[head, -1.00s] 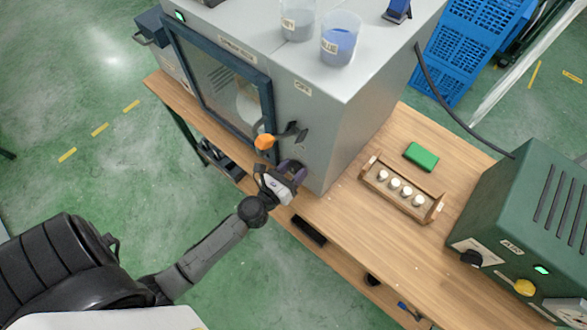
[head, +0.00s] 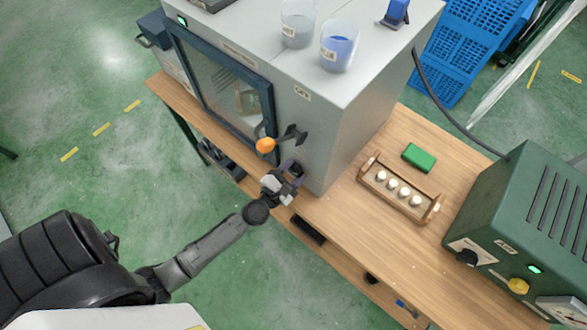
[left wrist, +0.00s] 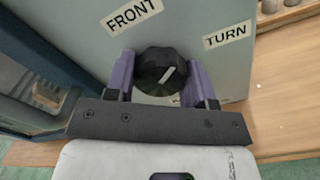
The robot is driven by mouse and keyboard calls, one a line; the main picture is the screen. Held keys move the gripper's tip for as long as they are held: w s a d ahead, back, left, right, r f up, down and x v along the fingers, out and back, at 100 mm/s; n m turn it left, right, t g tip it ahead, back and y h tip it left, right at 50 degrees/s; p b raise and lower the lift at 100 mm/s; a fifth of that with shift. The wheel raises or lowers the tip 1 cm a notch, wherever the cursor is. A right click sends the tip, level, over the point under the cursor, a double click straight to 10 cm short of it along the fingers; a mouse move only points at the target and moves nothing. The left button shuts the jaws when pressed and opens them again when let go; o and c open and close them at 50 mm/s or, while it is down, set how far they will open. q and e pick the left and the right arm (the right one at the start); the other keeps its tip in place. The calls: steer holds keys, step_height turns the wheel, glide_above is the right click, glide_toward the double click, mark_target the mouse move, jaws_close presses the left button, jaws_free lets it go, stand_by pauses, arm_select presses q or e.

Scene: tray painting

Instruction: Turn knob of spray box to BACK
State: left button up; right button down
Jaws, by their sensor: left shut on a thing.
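The spray box (head: 340,120) is a grey cabinet on the wooden table, with a dark-framed window in its front. Its black knob (left wrist: 150,60) sits on the front panel in the left wrist view and carries a white pointer mark. The mark slants to the upper right, roughly toward the TURN label (left wrist: 228,35). The FRONT label (left wrist: 133,14) is to the upper left; another label below the knob is mostly hidden. My left gripper (head: 292,171) is at the box's lower front, its purple fingers on both sides of the knob, shut on it. My right gripper is not in view.
An orange-tipped handle (head: 265,145) juts out just above my left gripper. Cups of grey and blue (head: 340,47) stand on the box. A wooden rack (head: 400,188), a green block (head: 419,157) and a green machine (head: 530,220) are to the right. Table between is clear.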

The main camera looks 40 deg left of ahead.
arm_select(q)
steer(key=m+p, duration=0.1)
steer(key=m, duration=0.2)
steer(key=shift+r+m, duration=0.15)
steer(key=shift+m, duration=0.25)
steer(key=m+p, duration=0.1)
steer(key=m, duration=0.1)
steer(key=shift+m+p, duration=0.35)
steer(key=shift+m, duration=0.05)
steer(key=m+p, duration=0.3)
steer(key=m, duration=0.3)
steer(key=m+p, duration=0.2)
steer(key=m, duration=0.2)
steer(key=m+p, duration=0.1)
steer(key=m, duration=0.2)
steer(key=shift+m+p, duration=0.3)
steer(key=shift+p, duration=0.1)
steer(key=m+p, duration=0.1)
steer(key=m, duration=0.2)
steer(key=shift+m+p, duration=0.35)
steer(key=shift+m, duration=0.75)
